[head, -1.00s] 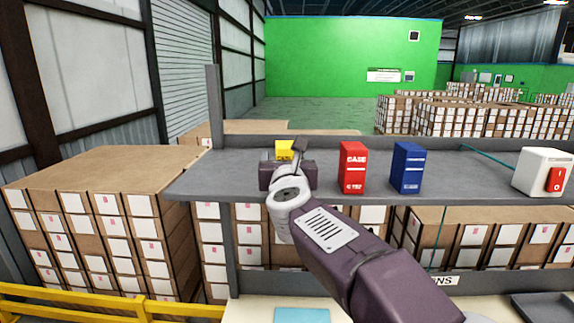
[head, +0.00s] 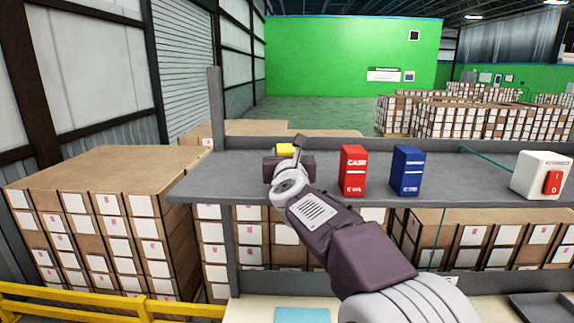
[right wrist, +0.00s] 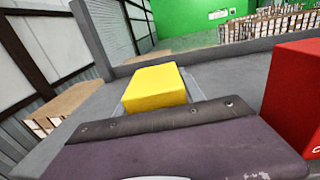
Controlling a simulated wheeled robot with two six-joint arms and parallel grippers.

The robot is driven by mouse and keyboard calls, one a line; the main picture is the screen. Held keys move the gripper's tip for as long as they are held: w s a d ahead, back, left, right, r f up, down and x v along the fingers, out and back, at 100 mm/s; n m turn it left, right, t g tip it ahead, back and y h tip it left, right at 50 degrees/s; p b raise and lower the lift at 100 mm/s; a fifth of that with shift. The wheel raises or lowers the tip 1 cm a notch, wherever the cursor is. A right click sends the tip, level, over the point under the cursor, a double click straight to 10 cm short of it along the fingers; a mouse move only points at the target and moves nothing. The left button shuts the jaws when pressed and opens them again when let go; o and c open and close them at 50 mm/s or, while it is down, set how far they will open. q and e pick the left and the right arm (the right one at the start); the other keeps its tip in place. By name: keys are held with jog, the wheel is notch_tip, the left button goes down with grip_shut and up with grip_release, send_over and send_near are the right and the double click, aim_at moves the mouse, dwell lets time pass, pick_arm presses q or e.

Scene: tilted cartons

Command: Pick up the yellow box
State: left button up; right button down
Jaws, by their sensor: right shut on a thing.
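The yellow box (head: 285,148) stands on the grey shelf (head: 230,180), mostly hidden behind my right gripper in the head view. In the right wrist view its top and near side (right wrist: 155,88) show just beyond the gripper body. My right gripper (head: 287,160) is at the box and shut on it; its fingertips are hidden. I cannot tell whether the box is clear of the shelf. My left gripper is not in view.
A red box (head: 353,171) stands right of my right gripper, also close by in the right wrist view (right wrist: 295,95). A blue box (head: 407,170) and a white switch box (head: 541,175) stand further right. An upright post (head: 215,110) is at the shelf's left end.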

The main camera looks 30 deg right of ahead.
jog(key=shift+r+p, duration=0.3)
jog(key=shift+r, duration=0.25)
jog(key=r+p, duration=0.1)
jog(key=r, duration=0.1)
jog(key=d+r+p, duration=0.1)
jog(key=shift+r, duration=0.4)
jog(key=s+d+r+p, duration=0.4)
jog(key=d+r, duration=0.2)
jog(key=d, duration=0.3)
jog(key=shift+s+d, duration=0.3)
jog(key=shift+d, duration=0.1)
jog(key=shift+a, duration=0.1)
